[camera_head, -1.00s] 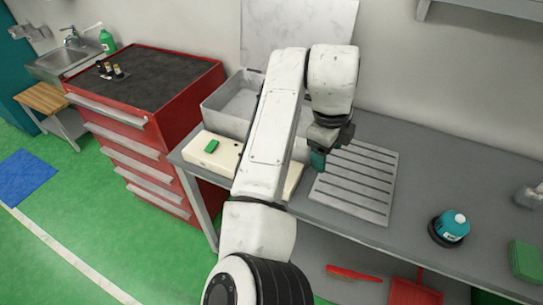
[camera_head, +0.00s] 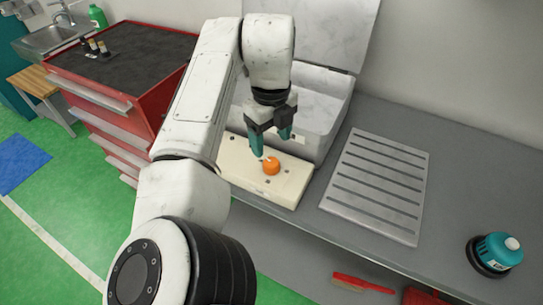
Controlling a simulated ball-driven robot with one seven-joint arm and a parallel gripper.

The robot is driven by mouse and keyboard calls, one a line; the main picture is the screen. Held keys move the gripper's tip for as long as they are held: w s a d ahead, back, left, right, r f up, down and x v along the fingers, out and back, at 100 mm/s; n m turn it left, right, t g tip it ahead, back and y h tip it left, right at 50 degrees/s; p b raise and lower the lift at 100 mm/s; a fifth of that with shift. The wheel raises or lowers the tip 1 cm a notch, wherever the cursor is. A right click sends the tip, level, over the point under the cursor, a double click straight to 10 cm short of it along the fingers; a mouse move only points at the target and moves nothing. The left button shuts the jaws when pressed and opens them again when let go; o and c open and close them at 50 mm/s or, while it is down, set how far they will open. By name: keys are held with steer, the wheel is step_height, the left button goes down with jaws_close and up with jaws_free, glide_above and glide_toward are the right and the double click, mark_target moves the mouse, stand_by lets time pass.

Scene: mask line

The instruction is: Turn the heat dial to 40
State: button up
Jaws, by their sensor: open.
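The heat dial is an orange knob (camera_head: 271,167) on the top of a cream control panel (camera_head: 287,192), in front of an open metal box. Small dark marks sit around the knob, too small to read. My gripper (camera_head: 270,147) is open, with teal fingertips pointing down. It is just above and behind the knob, a little to its left; I cannot tell if it touches. A pale pointer mark shows at the knob's upper left. My arm hides the left part of the panel.
The metal box (camera_head: 326,120) with its raised lid (camera_head: 325,32) stands behind the panel. A red drawer cabinet (camera_head: 118,95) is at left. Grey bench between rack and bottle is clear.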

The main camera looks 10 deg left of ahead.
mark_target(271, 162)
step_height(271, 162, down, 8)
steer(key=shift+r+p, duration=0.25)
steer(key=shift+p, duration=0.1)
steer(key=c, duration=1.1)
